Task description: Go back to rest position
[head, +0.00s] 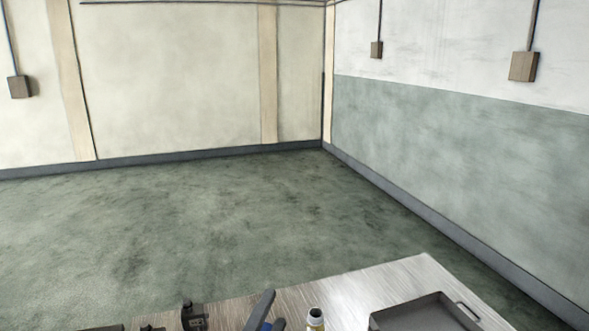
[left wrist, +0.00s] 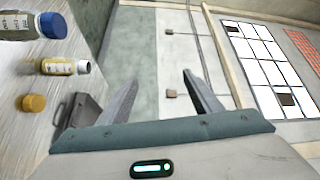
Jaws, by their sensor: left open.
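My left gripper (head: 269,310) shows at the bottom edge of the head view, over the table's near part. In the left wrist view its two fingers stand apart with nothing between them (left wrist: 160,88). A small yellow-labelled bottle (head: 315,321) stands just right of the gripper, apart from it; it also shows in the left wrist view (left wrist: 60,67). A yellow cap (left wrist: 34,102) sits near that bottle on the table. A larger bottle with a blue cap (left wrist: 52,25) is at the upper left there. My right gripper is not in view.
The wooden table (head: 350,292) fills the bottom of the head view. A dark handled tray (head: 425,315) lies at its right; it also shows in the left wrist view (left wrist: 78,118). A dark object (head: 194,317) stands at its left. Open floor lies beyond the table.

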